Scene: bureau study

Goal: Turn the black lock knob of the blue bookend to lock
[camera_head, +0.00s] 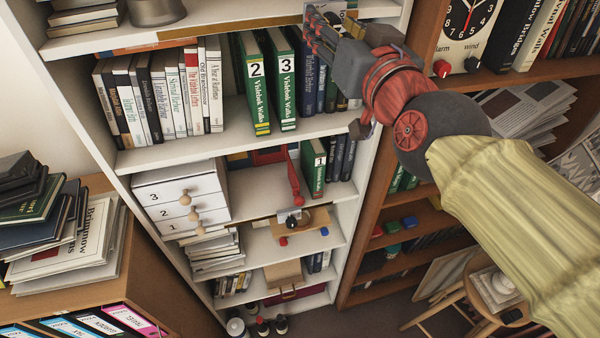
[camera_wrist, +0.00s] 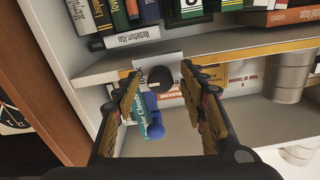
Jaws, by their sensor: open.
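My gripper (camera_wrist: 162,74) is open. Its two fingers stand to the left and right of a round black knob (camera_wrist: 160,80) in the wrist view, with a gap on each side. The knob sits on a pale plate with partly hidden lettering. A blue part (camera_wrist: 153,118), apparently of the bookend, shows between the fingers, beside a teal book spine. In the head view my gripper (camera_head: 320,30) is at the top shelf of the white bookcase, and its fingers mostly hide the bookend. I cannot make out the knob there.
The white bookcase's upper shelf board (camera_wrist: 235,60) runs close to my gripper in the wrist view. Green numbered books (camera_head: 283,85) stand on the shelf below in the head view. A clock (camera_head: 468,25) is on the brown bookcase at right.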

